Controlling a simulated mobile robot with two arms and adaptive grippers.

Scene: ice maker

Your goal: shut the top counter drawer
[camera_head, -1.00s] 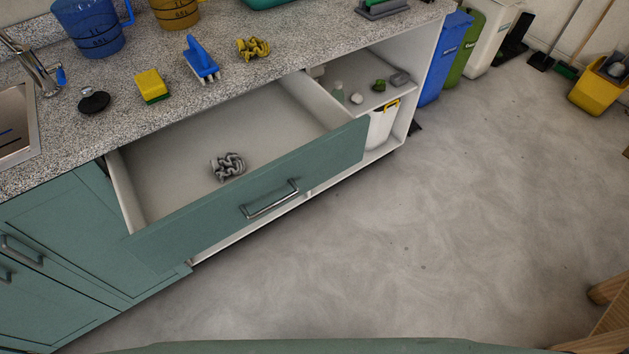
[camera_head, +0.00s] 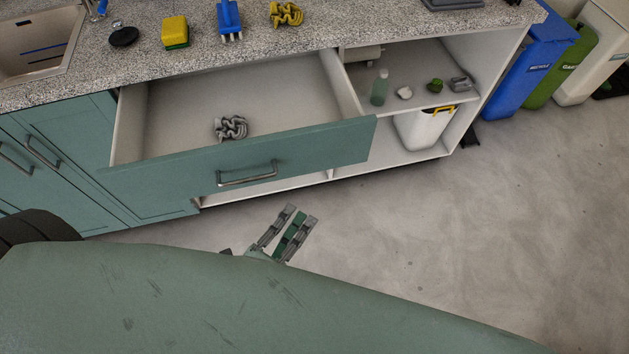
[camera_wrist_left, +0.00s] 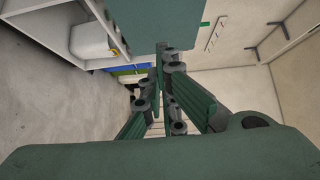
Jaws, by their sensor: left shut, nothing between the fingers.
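The top counter drawer (camera_head: 330,148) is pulled well out from under the counter. Its teal front carries a metal bar handle (camera_head: 248,175), and a grey coiled object (camera_head: 231,127) lies inside. My left gripper (camera_head: 300,213) is in front of the drawer, below the handle in the head view and apart from it, over the floor. Its fingers are shut with nothing between them. In the left wrist view the fingers (camera_wrist_left: 168,58) point up toward a teal panel (camera_wrist_left: 158,18), which looks like the drawer front. My right gripper is not in view.
The counter (camera_head: 290,45) holds a yellow sponge (camera_head: 175,31), a blue brush (camera_head: 230,18) and a yellow coiled object (camera_head: 286,14). An open shelf with a white bin (camera_head: 420,131) is right of the drawer. Coloured bins (camera_head: 530,68) stand farther right. The floor in front is clear.

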